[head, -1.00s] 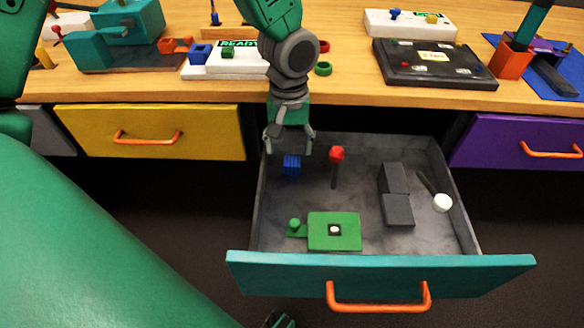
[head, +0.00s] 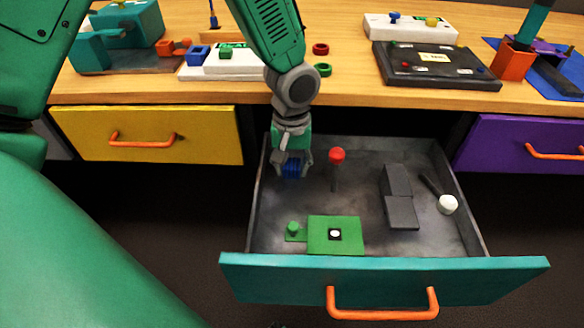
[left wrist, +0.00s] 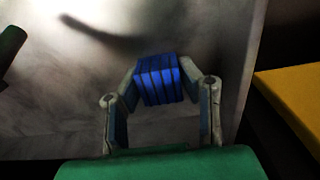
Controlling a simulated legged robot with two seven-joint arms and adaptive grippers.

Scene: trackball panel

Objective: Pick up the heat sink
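The heat sink is a small blue finned block (head: 291,170) in the back left of the open drawer (head: 400,262). My left gripper (head: 292,172) is lowered into the drawer over it, with a finger on either side. In the left wrist view the heat sink (left wrist: 158,79) sits between the two fingertips (left wrist: 158,82) of the left gripper. The fingers are spread about as wide as the block. I cannot tell whether they press on it. My right gripper does not show.
The drawer also holds a red-topped stick (head: 337,157), a green board (head: 335,235), a dark grey block (head: 399,200) and a white-headed tool (head: 447,204). The drawer walls stand close around the gripper. The desktop (head: 340,90) lies behind.

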